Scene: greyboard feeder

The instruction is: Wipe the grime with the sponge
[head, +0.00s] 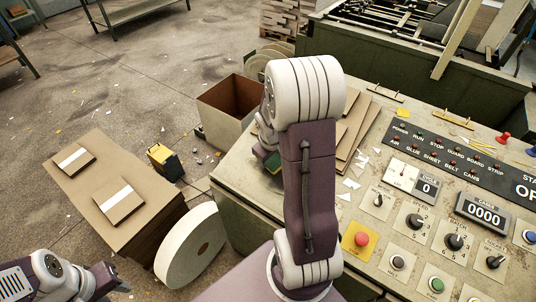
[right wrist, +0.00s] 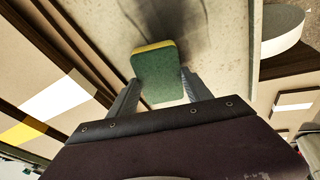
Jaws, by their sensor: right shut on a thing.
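The sponge (right wrist: 157,78) is green with a yellow layer along its far edge. My right gripper (right wrist: 158,88) is shut on it, one finger on each side. A dark, smeared patch of grime (right wrist: 182,22) lies on the pale panel just beyond the sponge in the right wrist view. I cannot tell whether the sponge touches the panel. In the head view my right arm hides most of the gripper, the grime and the sponge; a bit of green (head: 274,164) shows left of the arm. My left gripper (head: 118,284) is at the lower left, away from the panel, its fingers unclear.
Greyboard sheets (head: 354,130) lie on the bench right of my arm, with paper scraps and a control panel (head: 405,232) of knobs and buttons. An open brown box (head: 228,108), a large white roll (head: 187,250) and a board stack (head: 112,170) stand to the left.

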